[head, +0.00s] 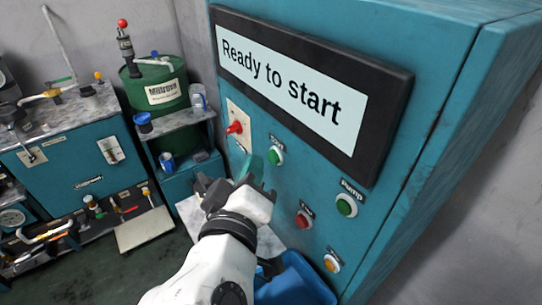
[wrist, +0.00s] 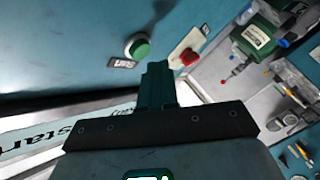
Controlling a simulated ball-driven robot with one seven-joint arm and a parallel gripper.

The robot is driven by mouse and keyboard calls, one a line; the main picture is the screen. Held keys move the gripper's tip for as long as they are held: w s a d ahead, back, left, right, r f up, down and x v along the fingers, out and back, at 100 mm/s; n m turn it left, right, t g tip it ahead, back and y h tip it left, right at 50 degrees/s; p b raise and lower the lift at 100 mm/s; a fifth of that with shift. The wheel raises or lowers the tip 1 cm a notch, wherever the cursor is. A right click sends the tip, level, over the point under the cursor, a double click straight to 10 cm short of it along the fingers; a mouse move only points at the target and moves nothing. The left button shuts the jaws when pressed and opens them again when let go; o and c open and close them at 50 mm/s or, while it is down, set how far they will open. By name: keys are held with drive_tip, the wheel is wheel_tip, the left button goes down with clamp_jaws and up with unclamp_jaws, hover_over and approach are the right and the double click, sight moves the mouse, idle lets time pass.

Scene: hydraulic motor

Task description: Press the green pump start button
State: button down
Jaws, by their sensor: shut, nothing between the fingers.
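A teal control panel (head: 300,165) carries two green buttons. One green button (head: 276,155) has a small label that looks like "Start"; the other green button (head: 346,206), lower right, is labelled "Pump". My gripper (head: 254,166) is shut and empty, its teal fingers just left of the "Start" green button. In the wrist view a green button (wrist: 137,47) with a small label stands just beyond and left of the fingertips (wrist: 157,68). I cannot tell whether the fingertips touch the panel. The "Pump" button is clear of my gripper.
A display (head: 290,90) reading "Ready to start" juts out above the buttons. A red switch (head: 235,128) is to the left, a red button (head: 303,220) and an orange button (head: 332,263) below. A blue bin (head: 300,282) stands under the panel.

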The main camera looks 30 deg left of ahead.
drive_tip(key=shift+w, duration=0.1)
idle(0.3)
drive_tip(key=shift+w+d, duration=0.15)
drive_tip(key=shift+w, duration=0.15)
drive_tip(key=shift+w+d, duration=0.15)
drive_tip(key=shift+w, duration=0.2)
idle(0.7)
drive_tip(key=shift+s, duration=0.1)
idle(0.3)
drive_tip(key=shift+s+a, duration=0.25)
drive_tip(key=shift+s, duration=0.35)
drive_tip(key=shift+s, duration=0.1)
drive_tip(key=s, duration=0.1)
drive_tip(key=s+a, duration=0.1)
drive_tip(key=s, duration=0.1)
drive_tip(key=s+a, duration=0.1)
drive_tip(key=shift+s, duration=0.25)
idle(0.8)
